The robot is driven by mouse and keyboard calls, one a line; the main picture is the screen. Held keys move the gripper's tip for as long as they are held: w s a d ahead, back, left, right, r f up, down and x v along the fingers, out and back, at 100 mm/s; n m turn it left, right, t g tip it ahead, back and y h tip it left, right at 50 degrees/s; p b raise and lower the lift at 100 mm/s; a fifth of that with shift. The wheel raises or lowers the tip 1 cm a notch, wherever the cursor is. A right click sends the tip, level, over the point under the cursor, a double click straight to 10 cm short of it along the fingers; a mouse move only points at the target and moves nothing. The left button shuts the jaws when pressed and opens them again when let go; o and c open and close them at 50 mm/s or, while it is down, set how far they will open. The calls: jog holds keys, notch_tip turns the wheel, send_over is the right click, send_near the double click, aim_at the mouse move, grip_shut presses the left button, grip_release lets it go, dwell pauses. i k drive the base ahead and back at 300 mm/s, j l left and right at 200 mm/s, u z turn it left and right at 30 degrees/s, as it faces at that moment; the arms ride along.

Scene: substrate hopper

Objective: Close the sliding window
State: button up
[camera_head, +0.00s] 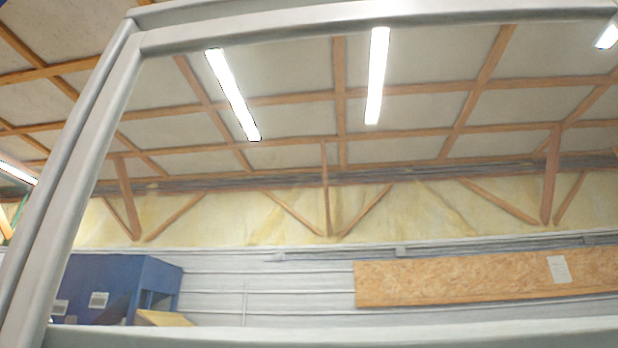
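A grey window frame (400,15) fills most of the head view, very near the camera. Its top rail runs along the upper edge and its bottom rail (300,334) along the lower edge. On the left, two grey uprights (80,180) stand side by side, slanting in the picture. I see clearly through the large area inside the frame; whether glass fills it I cannot tell. The right side of the frame is out of view. No handle shows. I cannot tell how far the window is open. My gripper is not in view.
Beyond the frame is a hall with a timber-beamed ceiling and bright strip lights (377,75). A dark blue box-like structure (120,283) stands at the lower left. A long chipboard panel (480,277) is on the far wall at right.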

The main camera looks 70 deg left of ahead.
aim_at(26, 319)
jog(key=u, duration=1.25)
